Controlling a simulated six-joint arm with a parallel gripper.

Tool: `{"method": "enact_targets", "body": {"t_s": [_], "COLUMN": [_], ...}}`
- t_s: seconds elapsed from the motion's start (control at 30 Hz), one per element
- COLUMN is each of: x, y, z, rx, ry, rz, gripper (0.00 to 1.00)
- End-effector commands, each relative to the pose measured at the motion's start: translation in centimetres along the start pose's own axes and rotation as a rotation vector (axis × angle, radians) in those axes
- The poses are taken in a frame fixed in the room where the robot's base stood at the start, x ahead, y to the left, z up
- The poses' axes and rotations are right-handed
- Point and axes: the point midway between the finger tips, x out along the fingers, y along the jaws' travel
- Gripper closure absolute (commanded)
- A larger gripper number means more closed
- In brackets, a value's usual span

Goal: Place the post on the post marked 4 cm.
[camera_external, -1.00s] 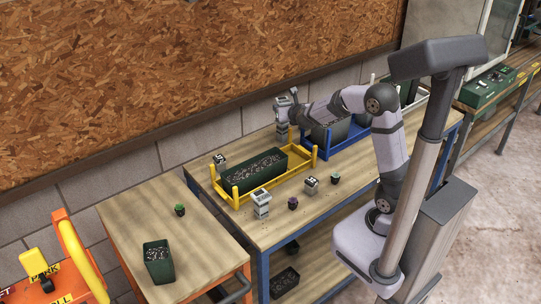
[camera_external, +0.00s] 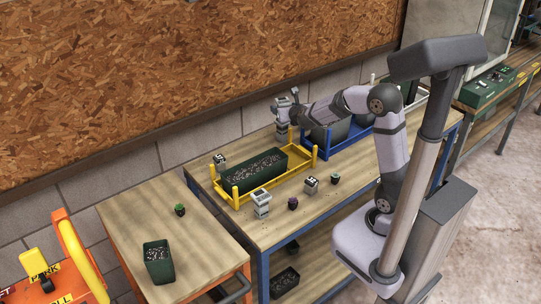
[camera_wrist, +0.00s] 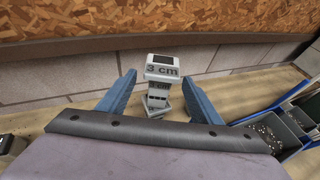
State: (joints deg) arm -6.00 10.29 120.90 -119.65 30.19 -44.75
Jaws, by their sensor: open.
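A grey and white post marked 3 cm (camera_wrist: 162,69) stands between my fingers in the wrist view. It sits above another grey piece whose label is partly hidden and shows only "cm" (camera_wrist: 159,87). My gripper (camera_wrist: 158,80) is open, with one blue finger on each side of the post; contact cannot be told. In the external view this stack (camera_external: 282,131) stands at the back of the table beside my gripper (camera_external: 291,103). Another grey block piece (camera_external: 261,203) stands at the table's front left; its mark is too small to read. No 4 cm mark is readable.
A yellow rack (camera_external: 239,201) holds a dark green soil planter (camera_external: 236,182). A blue rack (camera_external: 327,153) with dark pots stands right of the stack.

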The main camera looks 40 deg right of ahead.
Motion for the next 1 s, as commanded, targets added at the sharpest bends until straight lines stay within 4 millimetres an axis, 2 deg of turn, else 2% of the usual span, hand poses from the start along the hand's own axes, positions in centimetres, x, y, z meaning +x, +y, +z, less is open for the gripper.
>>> {"method": "enact_targets", "body": {"t_s": [0.4,0.6,0.8,1.0], "x": [-7.0,-9.5,-10.7,-10.9], "y": [0.1,0.1,0.0,0.0], "z": [0.2,0.1,0.0,-0.1], "rx": [0.0,-0.001,-0.001,-0.001], "ry": [-0.004,-0.003,-0.001,0.0], "rz": [0.003,0.002,0.0,-0.001], "gripper": [0.41,0.41,0.41,0.41]}}
